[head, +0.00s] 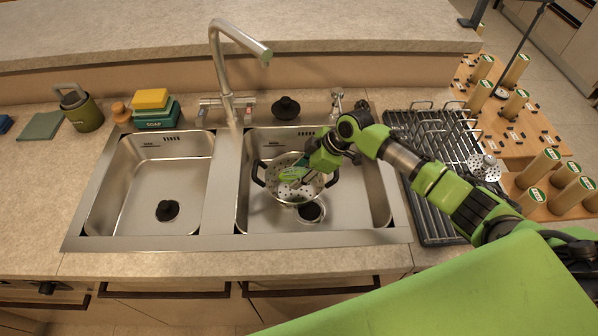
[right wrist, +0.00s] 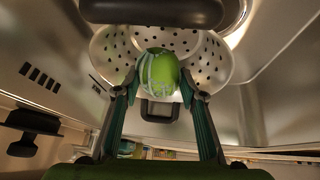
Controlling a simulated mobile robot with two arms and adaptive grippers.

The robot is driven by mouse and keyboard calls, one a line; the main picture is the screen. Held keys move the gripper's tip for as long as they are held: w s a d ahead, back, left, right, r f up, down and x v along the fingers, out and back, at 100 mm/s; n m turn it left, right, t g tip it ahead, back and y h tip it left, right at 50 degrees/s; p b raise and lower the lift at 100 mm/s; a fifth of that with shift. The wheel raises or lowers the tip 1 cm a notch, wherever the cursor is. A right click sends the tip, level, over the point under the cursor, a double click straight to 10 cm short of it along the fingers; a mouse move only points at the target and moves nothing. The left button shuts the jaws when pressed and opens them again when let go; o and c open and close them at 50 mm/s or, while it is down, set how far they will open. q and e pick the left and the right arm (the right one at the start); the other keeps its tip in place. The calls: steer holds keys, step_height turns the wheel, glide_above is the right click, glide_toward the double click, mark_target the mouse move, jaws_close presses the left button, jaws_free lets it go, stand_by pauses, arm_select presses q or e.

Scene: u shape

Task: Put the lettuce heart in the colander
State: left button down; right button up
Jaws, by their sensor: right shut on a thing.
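The lettuce heart (right wrist: 160,70) is a green, pale-veined oval between the fingertips of my right gripper (right wrist: 158,90). In the head view, my right gripper (head: 302,171) reaches down over the colander, shut on the lettuce heart (head: 287,175). The colander (head: 277,187) is a metal bowl with holes and dark handles, in the right sink basin. It also shows in the right wrist view (right wrist: 112,48), behind the lettuce. I cannot tell whether the lettuce touches the colander. My left gripper is not in view.
The left basin (head: 150,190) holds only a dark drain plug. A faucet (head: 226,80) rises behind the sink. A dish rack (head: 445,200) stands to the right, with several labelled cylinders (head: 537,168) beyond it. Soap boxes (head: 155,113) and a green canister (head: 82,110) stand at the back left.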

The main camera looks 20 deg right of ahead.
mark_target(299, 173)
steer(key=o, duration=1.2)
step_height(299, 173, up, 7)
steer(key=p, duration=0.6)
steer(key=shift+r, duration=0.1)
